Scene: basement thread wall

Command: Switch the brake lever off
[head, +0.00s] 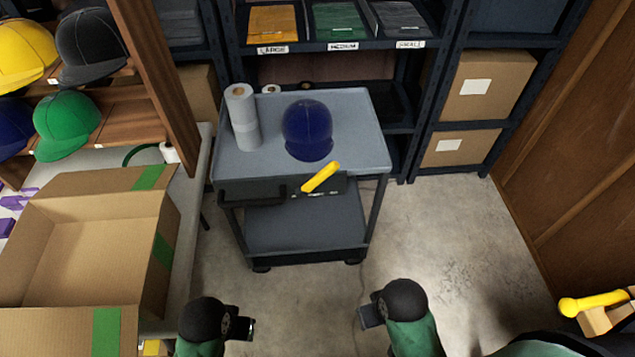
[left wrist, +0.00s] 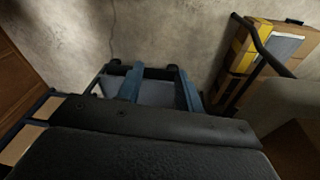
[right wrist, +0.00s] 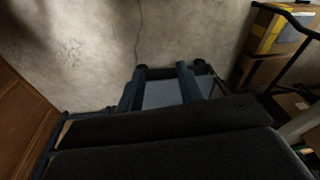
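The brake lever (head: 321,177) is a yellow bar on the dark front panel of a grey two-shelf cart (head: 360,130). It slants up to the right, with small markings on the panel below it. My left gripper (head: 248,329) is in front of the cart at the bottom of the head view, well apart from the lever. My right gripper (head: 368,315) is also in front of the cart, apart from the lever. In the left wrist view (left wrist: 160,90) and right wrist view (right wrist: 160,88) the fingers stand apart with nothing between them. The lever cannot be made out in the wrist views.
A blue cap (head: 308,130) and a white roll (head: 242,118) stand on the cart top. An open cardboard box (head: 75,245) is at the left, below shelved caps. Shelving (head: 425,110) stands behind the cart. The concrete floor (head: 450,230) is clear to the right.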

